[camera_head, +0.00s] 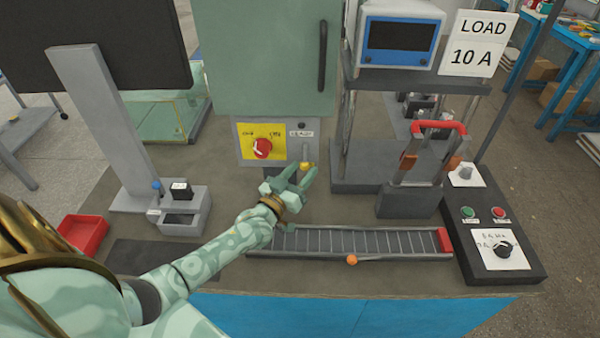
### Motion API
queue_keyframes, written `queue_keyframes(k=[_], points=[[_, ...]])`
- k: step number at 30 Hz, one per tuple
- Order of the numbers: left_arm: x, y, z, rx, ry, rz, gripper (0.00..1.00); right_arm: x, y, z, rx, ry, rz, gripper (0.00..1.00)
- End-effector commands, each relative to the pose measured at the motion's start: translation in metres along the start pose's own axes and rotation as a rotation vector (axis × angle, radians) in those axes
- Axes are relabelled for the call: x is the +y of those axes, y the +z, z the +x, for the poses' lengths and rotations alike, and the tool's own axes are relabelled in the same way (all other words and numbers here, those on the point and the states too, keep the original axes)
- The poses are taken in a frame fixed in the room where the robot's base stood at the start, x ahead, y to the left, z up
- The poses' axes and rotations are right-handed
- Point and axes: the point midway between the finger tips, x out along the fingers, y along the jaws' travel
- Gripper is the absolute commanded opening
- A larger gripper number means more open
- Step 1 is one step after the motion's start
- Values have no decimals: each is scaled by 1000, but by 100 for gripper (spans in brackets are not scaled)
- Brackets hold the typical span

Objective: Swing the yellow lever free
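The yellow lever's yellow tip (305,166) hangs below a short grey stem on the grey panel under the green cabinet. My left gripper (301,171) reaches in from the left to just in front of it. Its fingers are spread apart, and the yellow tip shows at or between the fingertips. I cannot tell whether they touch it. The lower part of the lever area is partly hidden by the fingers. My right gripper is not in view.
Left of the lever is a red rotary knob (262,149) on a yellow plate. A roller track (350,242) lies in front, with an orange ball (352,260) at its edge. A red-handled switch (440,127) stands right. A red tray (82,234) is at left.

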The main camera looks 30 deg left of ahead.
Motion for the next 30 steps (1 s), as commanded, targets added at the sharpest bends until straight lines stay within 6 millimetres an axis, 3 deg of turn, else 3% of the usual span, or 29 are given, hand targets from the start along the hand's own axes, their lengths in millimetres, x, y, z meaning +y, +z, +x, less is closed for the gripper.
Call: queue_keyframes(k=[5, 8, 21, 25, 30], points=[[0, 0, -3, -1, 0, 1, 46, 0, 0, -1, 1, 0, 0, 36], [0, 0, -15, -2, -1, 1, 46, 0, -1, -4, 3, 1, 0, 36], [0, 0, -127, -4, 0, 2, 46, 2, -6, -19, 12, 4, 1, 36], [0, 0, -149, -2, -1, 0, 46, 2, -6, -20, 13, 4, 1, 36], [0, 0, -162, 0, 0, 0, 46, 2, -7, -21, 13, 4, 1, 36]])
